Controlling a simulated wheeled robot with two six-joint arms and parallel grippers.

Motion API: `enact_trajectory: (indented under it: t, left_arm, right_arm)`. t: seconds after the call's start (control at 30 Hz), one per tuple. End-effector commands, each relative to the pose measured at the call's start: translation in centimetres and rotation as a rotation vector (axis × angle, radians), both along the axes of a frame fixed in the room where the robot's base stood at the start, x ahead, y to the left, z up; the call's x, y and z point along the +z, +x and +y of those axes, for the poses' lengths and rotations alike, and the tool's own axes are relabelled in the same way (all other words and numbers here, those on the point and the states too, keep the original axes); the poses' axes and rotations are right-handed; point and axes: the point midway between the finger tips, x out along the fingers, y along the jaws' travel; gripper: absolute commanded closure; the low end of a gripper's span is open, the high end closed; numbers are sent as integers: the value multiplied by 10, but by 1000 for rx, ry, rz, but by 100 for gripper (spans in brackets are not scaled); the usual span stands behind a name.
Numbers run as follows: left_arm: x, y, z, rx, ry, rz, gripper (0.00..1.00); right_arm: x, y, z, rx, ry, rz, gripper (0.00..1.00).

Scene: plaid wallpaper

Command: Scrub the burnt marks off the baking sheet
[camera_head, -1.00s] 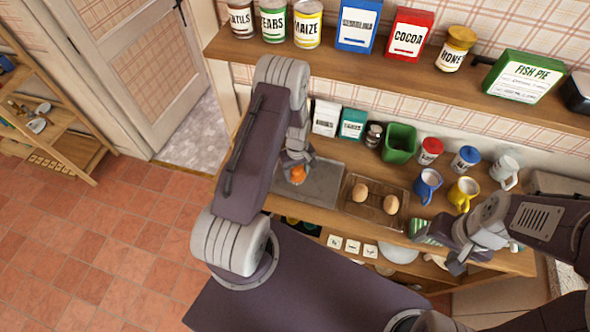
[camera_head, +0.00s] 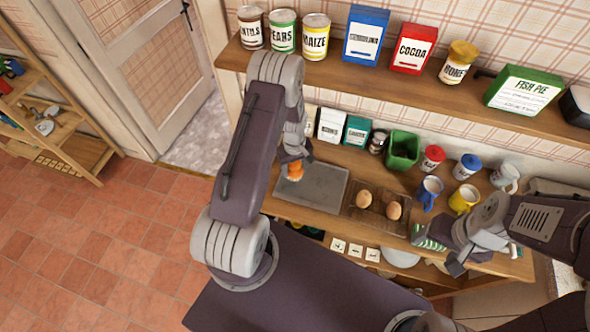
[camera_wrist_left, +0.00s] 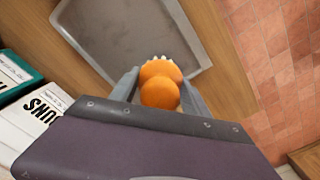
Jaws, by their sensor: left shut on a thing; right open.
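The grey baking sheet (camera_head: 318,190) lies flat on the wooden counter. It also shows in the left wrist view (camera_wrist_left: 125,35), where I make out no clear burnt marks on its visible part. My left gripper (camera_head: 295,163) is shut on an orange brush (camera_head: 295,171). In the left wrist view the brush (camera_wrist_left: 160,85) has a rounded orange body with white bristles, between the two fingers (camera_wrist_left: 160,92), over the sheet's near edge. I cannot tell whether the bristles touch the sheet. My right gripper (camera_head: 456,262) is open at the counter's front right, by a green striped item (camera_head: 428,240).
Mugs (camera_head: 428,192), a green bin (camera_head: 403,148) and packets (camera_head: 331,125) stand further back and right. A shelf (camera_head: 400,83) of tins and boxes runs above the counter.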

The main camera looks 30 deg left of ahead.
Motion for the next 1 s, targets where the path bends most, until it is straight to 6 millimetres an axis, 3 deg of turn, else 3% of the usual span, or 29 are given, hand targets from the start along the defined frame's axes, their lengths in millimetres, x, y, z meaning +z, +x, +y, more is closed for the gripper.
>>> enact_trajectory:
  t: [0.3,1.0]
  left_arm:
    - [28,2,3,-3,0,0,90]
    - [28,2,3,-4,0,0,90]
  right_arm:
    - [21,0,0,0,0,0,31]
    - [20,0,0,0,0,0,31]
